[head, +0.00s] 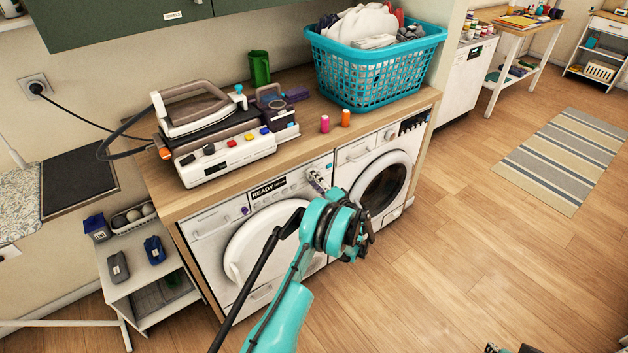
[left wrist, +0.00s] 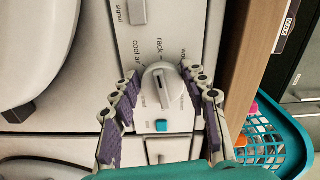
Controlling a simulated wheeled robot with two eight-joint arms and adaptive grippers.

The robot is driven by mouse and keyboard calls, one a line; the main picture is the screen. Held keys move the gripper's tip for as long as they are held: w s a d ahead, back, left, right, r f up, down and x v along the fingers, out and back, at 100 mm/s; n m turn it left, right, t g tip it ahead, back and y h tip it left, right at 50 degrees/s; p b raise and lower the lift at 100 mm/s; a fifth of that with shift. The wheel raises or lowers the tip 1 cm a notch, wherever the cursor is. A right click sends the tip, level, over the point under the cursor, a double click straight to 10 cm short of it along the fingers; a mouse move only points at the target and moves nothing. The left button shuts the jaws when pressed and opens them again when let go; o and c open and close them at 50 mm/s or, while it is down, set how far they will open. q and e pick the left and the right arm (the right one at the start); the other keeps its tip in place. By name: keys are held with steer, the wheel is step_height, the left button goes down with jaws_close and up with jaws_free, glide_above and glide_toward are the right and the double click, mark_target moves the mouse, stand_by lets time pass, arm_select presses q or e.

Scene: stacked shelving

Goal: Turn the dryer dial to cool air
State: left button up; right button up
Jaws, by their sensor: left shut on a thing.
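The dryer (head: 215,222) is the white machine at the left under the wooden counter, with a READY display (head: 268,188). Its dial (left wrist: 159,86) is a round, light grey knob with a raised grip in the middle of the left wrist view. The panel labels "cool air" (left wrist: 123,62) and "rack" show around it, with another label partly hidden by a finger. My left gripper (left wrist: 157,74) is closed around the dial, one finger on each side. In the head view the left gripper (head: 318,182) reaches the panel, and its wrist partly hides that area. Only a dark part, possibly my right gripper (head: 500,348), shows at the bottom edge.
A second white machine (head: 350,152) stands right of the dryer. The counter holds an iron (head: 192,108), a control box, small bottles and a turquoise laundry basket (head: 375,70). A small shelf unit (head: 150,268) stands at left.

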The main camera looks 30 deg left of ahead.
arm_select(q)
steer(key=n, duration=0.7)
steer(key=shift+w+d+f, duration=0.1)
steer(key=shift+w+f, duration=0.05)
steer(key=shift+f, duration=0.25)
stand_by(0.3)
steer(key=o, duration=1.1)
steer(key=v, duration=1.2)
steer(key=shift+w+r, duration=0.1)
